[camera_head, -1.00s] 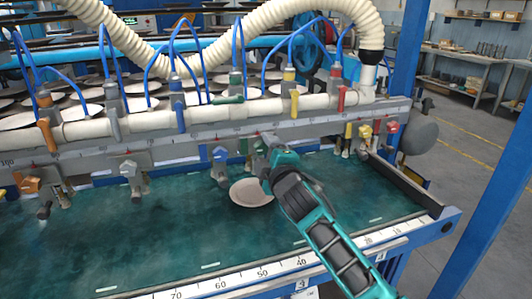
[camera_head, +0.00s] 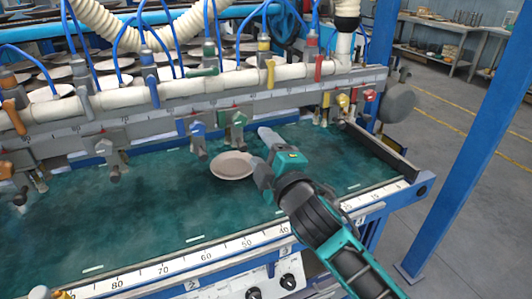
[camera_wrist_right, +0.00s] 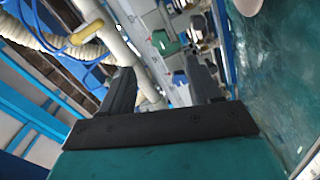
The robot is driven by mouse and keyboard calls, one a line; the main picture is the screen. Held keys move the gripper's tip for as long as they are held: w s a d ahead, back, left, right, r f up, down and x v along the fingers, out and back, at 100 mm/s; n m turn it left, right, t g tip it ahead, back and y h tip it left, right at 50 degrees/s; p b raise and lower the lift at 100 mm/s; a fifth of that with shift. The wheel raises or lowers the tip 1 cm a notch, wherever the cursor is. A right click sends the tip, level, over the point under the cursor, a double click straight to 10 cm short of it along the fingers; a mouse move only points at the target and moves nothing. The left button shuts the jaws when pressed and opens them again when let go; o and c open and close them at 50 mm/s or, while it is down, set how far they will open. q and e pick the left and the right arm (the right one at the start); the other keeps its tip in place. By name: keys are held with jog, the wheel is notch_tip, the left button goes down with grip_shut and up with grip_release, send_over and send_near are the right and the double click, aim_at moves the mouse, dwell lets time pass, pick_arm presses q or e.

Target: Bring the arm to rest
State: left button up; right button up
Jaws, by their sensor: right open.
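My right gripper (camera_head: 264,150) is above the green work surface, just right of a pale round plate (camera_head: 233,166) that lies flat on it. In the right wrist view the two fingers (camera_wrist_right: 165,90) stand wide apart with nothing between them. Beyond them are the white pipe and the row of clamps. A sliver of a pale rounded thing shows at that view's top edge. My left gripper is not in view.
A white pipe with coloured valves (camera_head: 190,88) and blue hoses runs behind the green surface (camera_head: 120,215). Several small clamps (camera_head: 239,126) hang below it. A blue post (camera_head: 470,150) stands at the right. A ruler edge (camera_head: 190,258) lines the front.

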jog(key=shift+s+d, duration=0.15)
jog(key=shift+s, duration=0.3)
jog(key=s+d+f+m+g+h, duration=0.1)
jog(key=s+d+f+m+g, duration=0.1)
jog(key=s+d+f+m, duration=0.2)
jog(key=s+d+f+m+g+h, duration=0.1)
jog(key=s+d+f+m, duration=0.4)
jog(key=s+f, duration=0.6)
jog(key=s+d+f+m+g+h, duration=0.1)
jog(key=s+d+f+m+g, duration=0.2)
jog(key=f, duration=1.1)
jog(key=s+d+m, duration=0.1)
jog(key=s+m, duration=0.2)
jog(key=s, duration=0.1)
jog(key=shift+s+d+m+h, duration=0.15)
jog(key=shift+s+m+h, duration=0.15)
jog(key=shift+m, duration=0.1)
